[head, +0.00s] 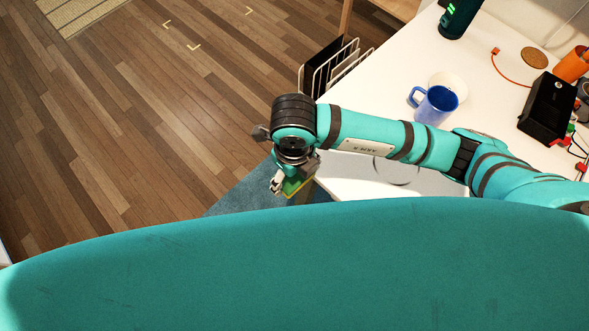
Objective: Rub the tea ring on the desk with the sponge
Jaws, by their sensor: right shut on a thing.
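My right gripper (291,181) is shut on the sponge (294,187), which shows as a small green and yellow piece between the fingers. In the picture they are just left of the white desk's (340,187) near left corner, with the floor and blue rug behind. The tea ring (398,184) shows as a faint dark arc on the near part of the desk. My right arm hides its upper part. The sponge and the ring are well apart. My left gripper is out of view.
A blue mug (435,104) stands on the desk beyond my right arm, beside a pale round dish (449,82). A black box (547,107), an orange cup (572,65) and cables are at the right. A wire rack (328,72) is at the desk's left edge.

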